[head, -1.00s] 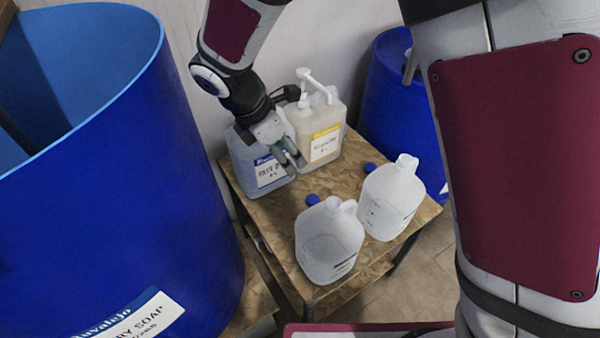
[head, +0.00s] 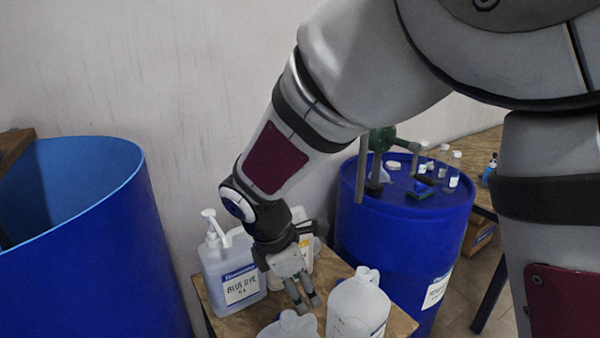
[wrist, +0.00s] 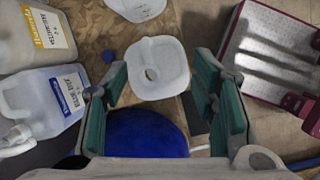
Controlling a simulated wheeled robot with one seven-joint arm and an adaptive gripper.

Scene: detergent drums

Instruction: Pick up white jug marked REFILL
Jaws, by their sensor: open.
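Two white jugs stand on the wooden table. The nearer jug (head: 292,326) is cut by the lower edge of the head view; the other jug (head: 357,307) stands to its right. No REFILL marking is readable on either. My gripper (head: 309,304) is open and points down beside the nearer jug. In the wrist view my gripper (wrist: 162,72) shows green-padded fingers spread to either side of this nearer jug (wrist: 159,72), seen from above and apparently beyond the fingertips. The other jug (wrist: 137,6) is at the top edge. I cannot tell any contact.
A pump bottle labelled BLUE DYE (head: 232,274) and a yellow-labelled bottle (wrist: 37,36) stand at the table's back. A blue cap (wrist: 108,56) lies on the table (head: 395,322). A large blue drum (head: 95,240) is left; another drum (head: 400,230) with small bottles is behind.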

